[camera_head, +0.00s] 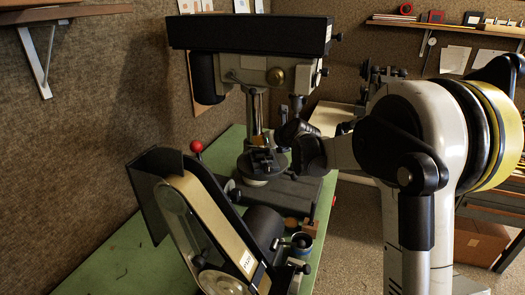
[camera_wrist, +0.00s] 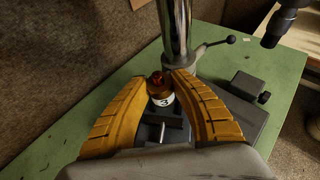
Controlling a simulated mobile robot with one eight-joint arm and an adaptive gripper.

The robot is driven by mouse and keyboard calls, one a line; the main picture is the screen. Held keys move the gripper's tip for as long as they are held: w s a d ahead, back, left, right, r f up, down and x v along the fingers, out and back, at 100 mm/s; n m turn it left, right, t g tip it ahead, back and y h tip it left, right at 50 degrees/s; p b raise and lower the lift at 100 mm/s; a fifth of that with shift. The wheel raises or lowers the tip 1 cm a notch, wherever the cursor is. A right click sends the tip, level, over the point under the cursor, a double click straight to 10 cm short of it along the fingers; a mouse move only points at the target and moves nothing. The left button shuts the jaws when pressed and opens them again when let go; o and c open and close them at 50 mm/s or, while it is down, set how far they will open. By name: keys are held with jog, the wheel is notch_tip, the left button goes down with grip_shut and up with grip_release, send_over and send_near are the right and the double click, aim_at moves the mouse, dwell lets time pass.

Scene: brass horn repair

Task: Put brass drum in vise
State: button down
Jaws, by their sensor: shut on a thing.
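My gripper (camera_wrist: 161,84) has two yellow ribbed fingers, shut on the drum from both sides. The dark vise (camera_wrist: 176,133) lies just beyond and below the drum; I cannot tell whether the drum touches it. The drum is hard to make out there.
The drill press (camera_head: 250,68) stands over the vise, with its shiny column (camera_wrist: 175,32) close behind my fingertips. A belt sander (camera_head: 205,222) stands in front on the green bench (camera_head: 105,268).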

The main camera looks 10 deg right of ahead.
aim_at(263, 148)
notch_tip(263, 148, down, 4)
jog(key=shift+w+f+b, duration=0.1)
jog(key=shift+b, duration=0.35)
jog(key=c, duration=1.5)
grip_release()
jog(key=shift+c, duration=0.2)
jog(key=o, duration=0.4)
jog(key=shift+c, duration=0.2)
